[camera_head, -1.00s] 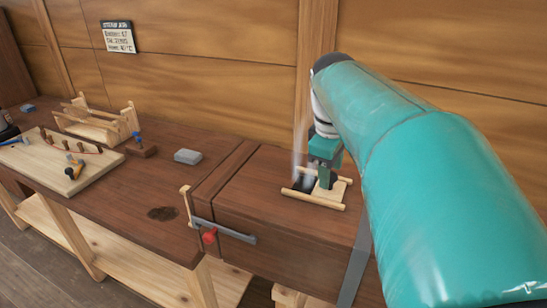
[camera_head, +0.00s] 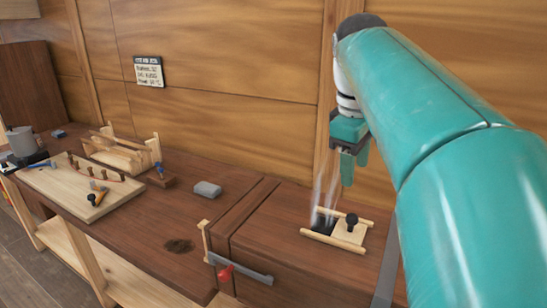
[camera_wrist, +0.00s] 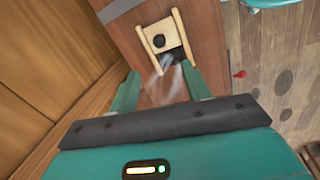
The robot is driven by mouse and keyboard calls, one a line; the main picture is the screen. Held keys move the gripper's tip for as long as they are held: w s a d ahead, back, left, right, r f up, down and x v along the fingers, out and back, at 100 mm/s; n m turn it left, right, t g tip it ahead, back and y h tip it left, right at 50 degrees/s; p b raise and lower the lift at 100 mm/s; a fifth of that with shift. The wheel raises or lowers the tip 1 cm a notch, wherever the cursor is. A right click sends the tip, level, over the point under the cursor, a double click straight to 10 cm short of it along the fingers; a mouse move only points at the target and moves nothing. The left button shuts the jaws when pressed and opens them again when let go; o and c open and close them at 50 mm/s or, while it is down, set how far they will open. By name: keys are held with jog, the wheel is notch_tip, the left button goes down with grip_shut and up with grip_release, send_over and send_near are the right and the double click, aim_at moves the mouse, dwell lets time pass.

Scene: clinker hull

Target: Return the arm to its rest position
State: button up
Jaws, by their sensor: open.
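My teal arm reaches in from the right in the head view, with my gripper (camera_head: 350,160) pointing down above the wooden box. In the wrist view the two teal fingers of my gripper (camera_wrist: 162,92) stand apart with nothing held between them. Below it, on the brown steam box (camera_head: 300,265), is a small pale sliding hatch (camera_head: 349,230) with a black knob, between two light rails. The hatch is partly open over a dark hole, and whitish steam rises from it. The hatch and knob also show in the wrist view (camera_wrist: 158,41), apart from the fingers.
A red-handled lever (camera_head: 240,270) lies at the box front. The bench (camera_head: 130,215) to the left holds a grey block (camera_head: 207,189), a pale board (camera_head: 70,187) with tools, a wooden rack (camera_head: 125,152) and a grey pot (camera_head: 22,141). A wooden wall with a sign (camera_head: 149,71) stands behind.

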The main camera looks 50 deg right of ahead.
jog(key=shift+w+f, duration=0.1)
jog(key=w+a+f+n+t, duration=0.1)
jog(key=w+a+f+t, duration=0.1)
jog(key=w+a+f, duration=0.35)
jog(key=w+a+f+t, duration=0.1)
jog(key=w+a+f, duration=0.2)
jog(key=w+a, duration=0.55)
jog(key=w+a+f+t+y, duration=0.1)
jog(key=a+f, duration=0.4)
jog(key=a, duration=0.5)
jog(key=a+f+t+y, duration=0.1)
jog(key=a+f, duration=0.5)
jog(key=a, duration=0.4)
jog(key=shift+w+f+m+t, duration=0.2)
jog(key=shift+w+m+t, duration=0.1)
jog(key=shift+w, duration=0.05)
jog(key=shift+c, duration=1.3)
jog(key=shift+s, duration=0.1)
